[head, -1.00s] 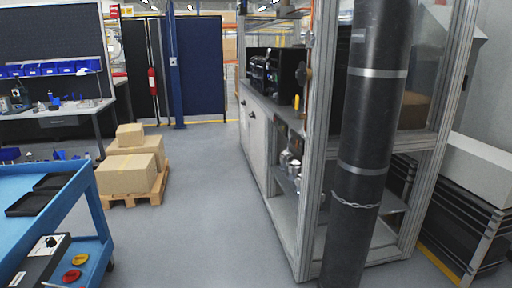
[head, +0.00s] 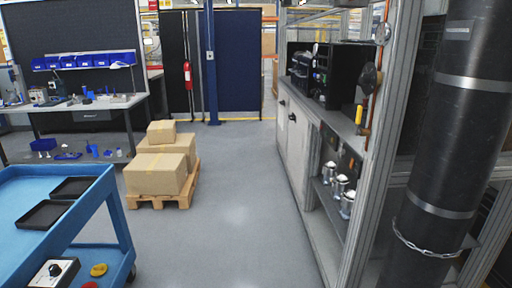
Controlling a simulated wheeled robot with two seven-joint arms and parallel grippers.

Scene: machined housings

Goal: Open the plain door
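A long grey workbench cabinet (head: 298,136) stands right of the aisle, seen at a steep angle. Its front has pale door panels with small black handles: a farther door (head: 282,122) and a nearer door (head: 297,143). Both look shut. I cannot tell from here which one is the plain door. Nearer to me, the cabinet front is an open shelf bay holding silver metal parts (head: 340,185). Neither of my grippers is in view.
A blue cart (head: 110,215) with black trays stands at the lower left. A pallet (head: 150,201) of cardboard boxes (head: 160,165) is beyond it. A black cylinder (head: 450,130) with a chain and an aluminium frame post (head: 375,190) stand at the near right. The grey floor (head: 230,200) between is clear.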

